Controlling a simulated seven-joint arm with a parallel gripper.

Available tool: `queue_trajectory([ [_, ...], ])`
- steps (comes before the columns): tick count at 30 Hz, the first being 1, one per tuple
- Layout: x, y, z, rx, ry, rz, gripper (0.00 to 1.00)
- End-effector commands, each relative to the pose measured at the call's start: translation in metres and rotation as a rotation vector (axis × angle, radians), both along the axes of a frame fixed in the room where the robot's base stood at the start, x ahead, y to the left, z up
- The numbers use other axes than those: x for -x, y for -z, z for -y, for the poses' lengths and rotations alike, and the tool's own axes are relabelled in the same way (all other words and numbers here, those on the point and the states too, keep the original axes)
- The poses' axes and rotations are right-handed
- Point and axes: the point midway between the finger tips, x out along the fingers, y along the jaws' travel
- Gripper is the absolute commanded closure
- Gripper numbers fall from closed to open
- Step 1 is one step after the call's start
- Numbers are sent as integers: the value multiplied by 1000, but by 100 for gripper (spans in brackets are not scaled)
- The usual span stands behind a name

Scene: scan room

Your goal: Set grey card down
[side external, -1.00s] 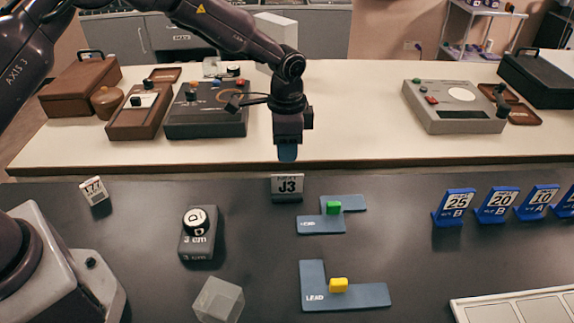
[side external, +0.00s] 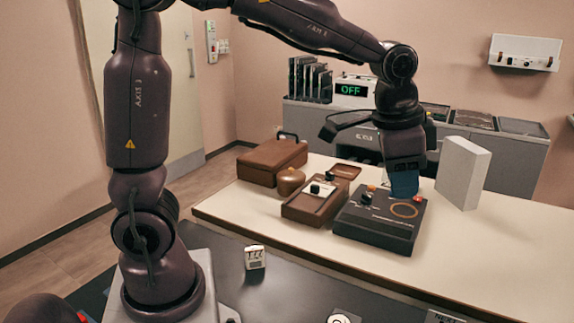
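A small light card marked "777" (side external: 255,257) stands tilted on the dark table (side external: 300,290).
On the pale table (side external: 465,262) stand a black device with knobs (side external: 378,222), a brown device (side external: 312,205), a brown pot (side external: 290,181), a brown case (side external: 271,160) and a tall pale block (side external: 462,172). A round-topped item (side external: 340,318) is cut off below.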

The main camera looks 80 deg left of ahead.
Motion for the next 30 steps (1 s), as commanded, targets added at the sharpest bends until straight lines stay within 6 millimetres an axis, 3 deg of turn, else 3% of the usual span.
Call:
queue_trajectory([
  [1, 21, -14, -7, 11, -44, 35, 71],
  [5, 73, -32, -20, 49, -161, 110, 71],
  [9, 122, -35, -30, 96, -269, 180, 71],
  [12, 147, -31, -33, 126, -328, 216, 71],
  [18, 169, -24, -36, 157, -382, 249, 71],
  [30, 170, -23, -36, 159, -386, 250, 71],
])
